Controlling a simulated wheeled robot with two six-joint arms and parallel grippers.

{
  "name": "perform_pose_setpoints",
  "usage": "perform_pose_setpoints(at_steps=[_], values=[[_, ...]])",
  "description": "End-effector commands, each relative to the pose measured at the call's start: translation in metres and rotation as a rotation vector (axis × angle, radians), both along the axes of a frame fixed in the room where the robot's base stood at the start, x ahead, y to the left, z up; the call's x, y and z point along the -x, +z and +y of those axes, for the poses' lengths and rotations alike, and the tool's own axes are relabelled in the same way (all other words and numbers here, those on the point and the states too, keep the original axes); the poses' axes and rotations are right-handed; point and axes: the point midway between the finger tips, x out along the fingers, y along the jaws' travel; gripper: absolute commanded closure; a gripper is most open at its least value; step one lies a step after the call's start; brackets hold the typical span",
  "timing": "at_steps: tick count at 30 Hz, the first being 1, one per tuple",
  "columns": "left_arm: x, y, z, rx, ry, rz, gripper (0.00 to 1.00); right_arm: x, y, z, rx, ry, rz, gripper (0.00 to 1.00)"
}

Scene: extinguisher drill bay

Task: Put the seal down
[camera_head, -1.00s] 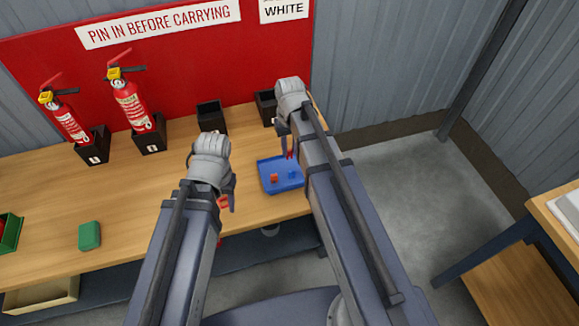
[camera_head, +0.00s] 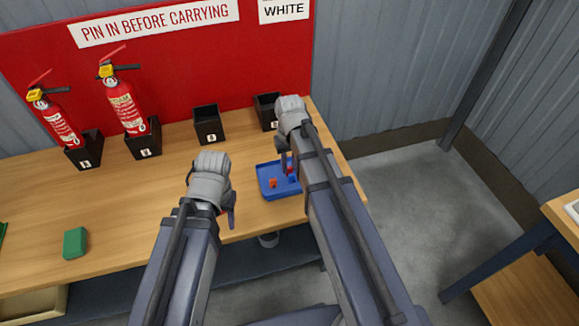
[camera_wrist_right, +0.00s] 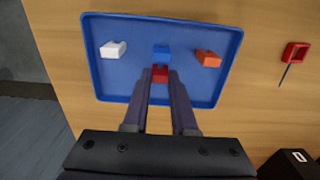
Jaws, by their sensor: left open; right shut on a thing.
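A red seal (camera_wrist_right: 160,73) is between the fingertips of my right gripper (camera_wrist_right: 161,78), which is shut on it over the blue tray (camera_wrist_right: 112,82). The red seal is just on the near side of a blue seal (camera_wrist_right: 161,53) in the right wrist view; I cannot tell whether it touches the tray floor. A white seal (camera_wrist_right: 113,49) and an orange seal (camera_wrist_right: 208,58) lie in the tray on either side. In the head view, the right gripper (camera_head: 287,166) is above the tray's far part. My left gripper (camera_head: 229,212) is open, over the bench left of the tray.
A red pin-like piece (camera_wrist_right: 294,53) lies on the bench outside the tray. Two red extinguishers (camera_head: 123,104) stand in black holders at the back left. Two empty-looking black holders (camera_head: 208,125) stand nearer the tray. A green block (camera_head: 75,242) lies at the left.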

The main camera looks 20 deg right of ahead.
Motion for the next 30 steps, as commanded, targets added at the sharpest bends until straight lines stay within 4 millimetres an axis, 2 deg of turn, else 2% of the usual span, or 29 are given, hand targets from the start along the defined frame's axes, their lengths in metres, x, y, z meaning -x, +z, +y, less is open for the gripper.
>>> perform_pose_setpoints(at_steps=[5,6,14,23,30], values=[[0.000,-0.004,0.000,0.000,0.000,0.000,0.50,0.000,-0.004,0.000,0.000,0.000,0.000,1.00],[0.000,-0.003,0.000,0.000,0.000,0.000,0.50,0.000,-0.003,0.000,0.000,0.000,0.000,0.72],[0.000,-0.003,0.000,0.000,0.000,0.000,0.50,0.000,-0.003,0.000,0.000,0.000,0.000,0.45],[0.000,-0.001,0.000,0.000,0.000,0.000,0.50,0.000,-0.001,0.000,0.000,0.000,0.000,0.45],[0.000,0.013,0.000,0.000,0.000,0.000,0.50,0.000,0.013,0.000,0.000,0.000,0.000,0.45]])
